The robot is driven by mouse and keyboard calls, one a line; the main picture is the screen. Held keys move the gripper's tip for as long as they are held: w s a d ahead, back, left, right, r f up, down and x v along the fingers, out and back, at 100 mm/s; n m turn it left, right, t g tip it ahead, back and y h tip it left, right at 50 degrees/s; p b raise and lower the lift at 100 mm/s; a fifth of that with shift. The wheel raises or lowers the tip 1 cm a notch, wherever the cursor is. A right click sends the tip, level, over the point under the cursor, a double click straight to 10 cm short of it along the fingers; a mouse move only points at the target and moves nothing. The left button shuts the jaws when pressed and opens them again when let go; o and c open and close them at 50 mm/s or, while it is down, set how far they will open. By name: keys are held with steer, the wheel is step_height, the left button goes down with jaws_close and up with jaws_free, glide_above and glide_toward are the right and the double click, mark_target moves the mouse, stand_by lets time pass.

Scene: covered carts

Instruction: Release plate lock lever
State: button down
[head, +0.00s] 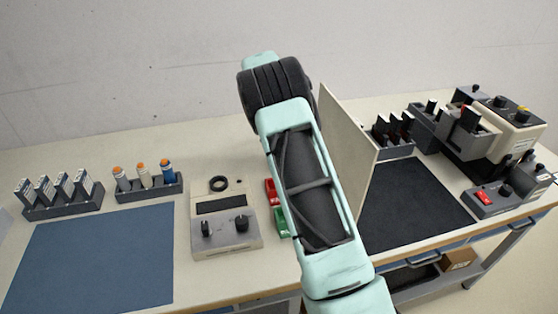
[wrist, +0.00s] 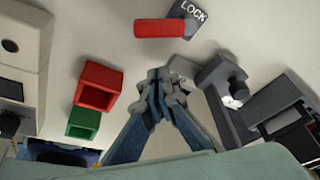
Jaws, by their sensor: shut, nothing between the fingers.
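In the wrist view a red lever (wrist: 160,28) lies near the top centre, its right end at a dark plate marked LOCK (wrist: 188,14). The lever lies roughly level across the picture. My gripper (wrist: 160,82) is shut and empty, its fingertips just below the lever in the picture, with a visible gap between them. I cannot tell the height of the fingertips above the surface. In the head view my arm hides the gripper, the lever and the LOCK plate.
Left of my fingers stand a red bin (wrist: 98,86) and a green bin (wrist: 84,124). A dark grey bracket with a knob (wrist: 225,100) stands close on the right. In the head view an upright beige panel (head: 345,145) stands right of my arm.

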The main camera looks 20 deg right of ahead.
steer(key=d+v, duration=0.1)
steer(key=v, duration=0.8)
steer(key=shift+r, duration=0.45)
